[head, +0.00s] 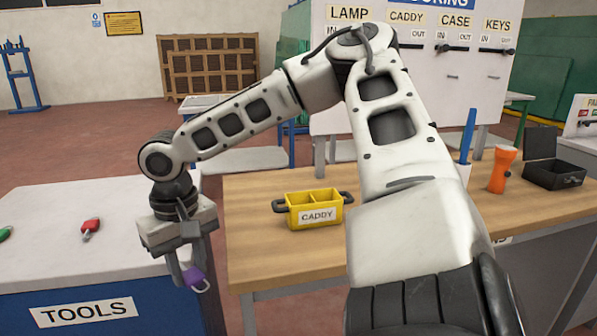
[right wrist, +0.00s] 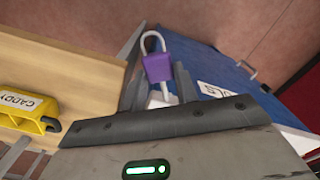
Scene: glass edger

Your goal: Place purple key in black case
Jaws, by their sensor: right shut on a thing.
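The purple key (head: 194,277) has a purple body and a pale metal loop. My right gripper (head: 184,264) is shut on it and points down in front of the white tools table. The right wrist view shows the purple key (right wrist: 158,68) between the fingertips (right wrist: 159,88). The black case (head: 552,174) stands on the wooden table at the far right, its lid raised at the back. The key is far from it, on the other side of my arm. My left gripper is not in view.
A yellow caddy (head: 316,210) sits on the wooden table (head: 252,240). An orange flashlight (head: 502,170) and a blue stick-like thing (head: 467,135) stand left of the case. A red key (head: 91,229) and a green one (head: 5,233) lie on the tools table (head: 60,260).

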